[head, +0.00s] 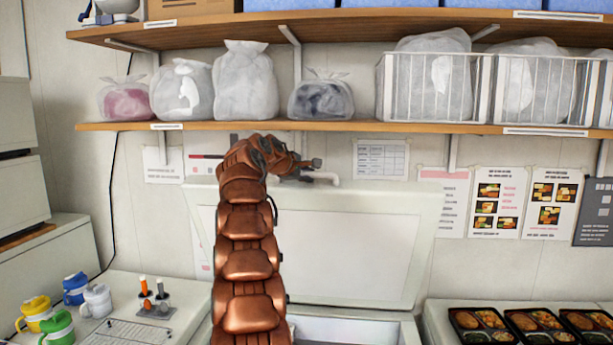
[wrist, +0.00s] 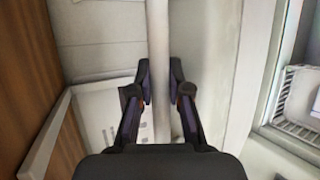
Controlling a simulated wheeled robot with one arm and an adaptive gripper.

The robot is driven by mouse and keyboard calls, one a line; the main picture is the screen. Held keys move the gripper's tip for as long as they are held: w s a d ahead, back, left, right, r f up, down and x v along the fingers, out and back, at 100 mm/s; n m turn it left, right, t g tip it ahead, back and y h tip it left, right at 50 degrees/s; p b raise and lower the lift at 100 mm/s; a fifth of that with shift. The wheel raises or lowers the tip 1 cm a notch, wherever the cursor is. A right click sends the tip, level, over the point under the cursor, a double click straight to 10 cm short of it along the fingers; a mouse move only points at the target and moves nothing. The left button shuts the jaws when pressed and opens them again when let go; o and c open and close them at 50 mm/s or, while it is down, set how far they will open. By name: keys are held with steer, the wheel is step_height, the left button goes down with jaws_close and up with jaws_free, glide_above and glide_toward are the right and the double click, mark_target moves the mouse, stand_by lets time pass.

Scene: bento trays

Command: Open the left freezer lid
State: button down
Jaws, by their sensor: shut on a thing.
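The freezer lid (head: 345,255) is a white panel standing raised and tilted back toward the wall in the head view, with its inner side facing me. Its pale handle (head: 327,177) is at the top edge. The white freezer body (head: 400,330) is below, with part of its opening showing. My gripper (head: 312,164) is at the lid's top edge, partly hidden by my arm. In the wrist view my gripper (wrist: 161,92) has its two fingers on either side of the long pale handle bar (wrist: 157,30), closed on it.
A wooden shelf (head: 340,126) with bags and wire baskets (head: 435,90) runs just above the lid. Bento trays (head: 483,325) stand on the right counter. Colored jugs (head: 60,325) and a small holder (head: 155,308) stand on the left counter. A white basket (wrist: 297,120) shows in the wrist view.

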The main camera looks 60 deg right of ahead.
steer(key=c, duration=1.1)
jaws_free()
steer(key=v, duration=1.2)
steer(key=shift+c, duration=0.2)
